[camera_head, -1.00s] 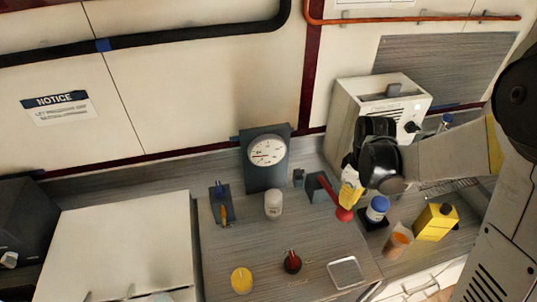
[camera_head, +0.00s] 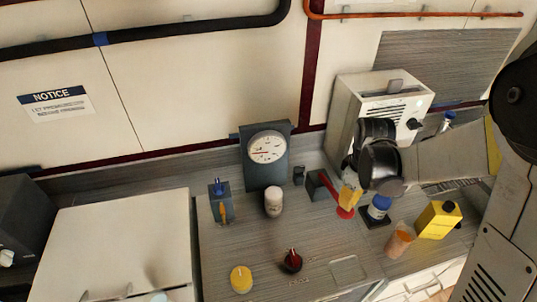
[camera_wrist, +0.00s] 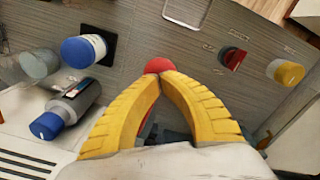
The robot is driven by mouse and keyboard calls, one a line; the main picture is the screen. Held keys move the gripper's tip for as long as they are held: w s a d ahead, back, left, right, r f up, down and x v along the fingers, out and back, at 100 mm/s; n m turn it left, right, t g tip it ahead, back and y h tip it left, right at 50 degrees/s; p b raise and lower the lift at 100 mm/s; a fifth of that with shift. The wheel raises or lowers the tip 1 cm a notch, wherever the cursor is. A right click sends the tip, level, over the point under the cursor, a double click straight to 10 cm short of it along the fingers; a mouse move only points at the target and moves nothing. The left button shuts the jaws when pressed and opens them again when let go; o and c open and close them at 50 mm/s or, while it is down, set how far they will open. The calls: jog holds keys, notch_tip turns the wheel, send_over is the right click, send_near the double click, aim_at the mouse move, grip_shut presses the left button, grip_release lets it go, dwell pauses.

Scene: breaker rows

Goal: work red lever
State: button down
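The red lever (camera_head: 328,185) rises from a dark block on the counter, and its round red knob (camera_head: 346,213) points toward the front right. My gripper (camera_head: 347,203) is at the knob end of the lever and covers part of it. In the wrist view the yellow fingertips (camera_wrist: 160,77) come together at the red knob (camera_wrist: 158,65), whose top shows just beyond them. The fingers look shut on the lever end, and the contact itself is hidden. The lever's middle is largely hidden behind the fingers in the wrist view.
A blue-capped bottle (camera_head: 379,207), an orange cup (camera_head: 399,241) and a yellow container (camera_head: 438,219) stand close on the right. A white box (camera_head: 385,105) stands behind.

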jog(key=shift+f+b, duration=3.5)
jog(key=shift+f, duration=0.6)
jog(key=shift+r, duration=0.1)
notch_tip(320, 180, up, 10)
jog(key=p, duration=0.7)
jog(key=shift+r, duration=0.1)
